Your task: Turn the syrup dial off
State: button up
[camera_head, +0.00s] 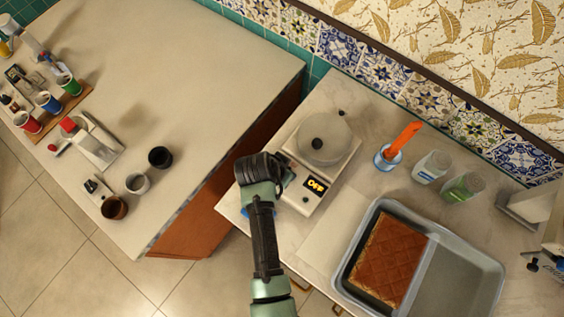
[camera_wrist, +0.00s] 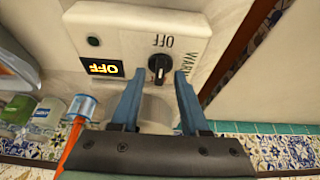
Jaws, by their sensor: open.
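The syrup warmer (camera_head: 290,200) is a white box with a covered round pot (camera_head: 325,137) on top, standing on the right counter. Its display (camera_head: 315,185) reads OFF in yellow. In the wrist view the black dial (camera_wrist: 158,66) sits on the warmer's front (camera_wrist: 120,30), close to the printed OFF and WARM labels. The display (camera_wrist: 102,67) there also reads OFF. My gripper (camera_wrist: 158,77) is open, with one blue finger on each side of the dial; I cannot tell whether they touch it. In the head view my wrist hides the dial and fingertips.
A baking tray (camera_head: 483,275) with a brown slab lies right of the warmer. A blue holder with an orange utensil (camera_head: 388,157) and two jars (camera_head: 431,167) stand behind it.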

jog(key=b+v, duration=0.1)
jog(key=v, duration=1.2)
jog(key=w+a+r+n+t+y+b, duration=0.2)
jog(key=w+r+t, duration=0.4)
jog(key=w+r, duration=0.55)
jog(key=w+r+n+t, duration=0.1)
jog(key=w+r+t, duration=0.15)
jog(key=r, duration=0.75)
jog(key=w+r+t, duration=0.1)
jog(key=r+t, duration=0.3)
jog(key=r, duration=0.5)
jog(key=s+d+r+n+t, duration=0.1)
jog(key=s+r+t, duration=0.2)
jog(key=r, duration=0.6)
jog(key=s+d+r+n+t+b, duration=0.1)
jog(key=s+r+t, duration=0.3)
jog(key=r, duration=0.5)
jog(key=s+d+r+n+t+b, duration=0.1)
jog(key=s+r+t, duration=0.3)
jog(key=r, duration=0.6)
jog(key=shift+s+d+n+y, duration=0.3)
jog(key=shift+s+d+n, duration=0.2)
jog(key=shift+d, duration=0.4)
jog(key=shift+r, duration=0.1)
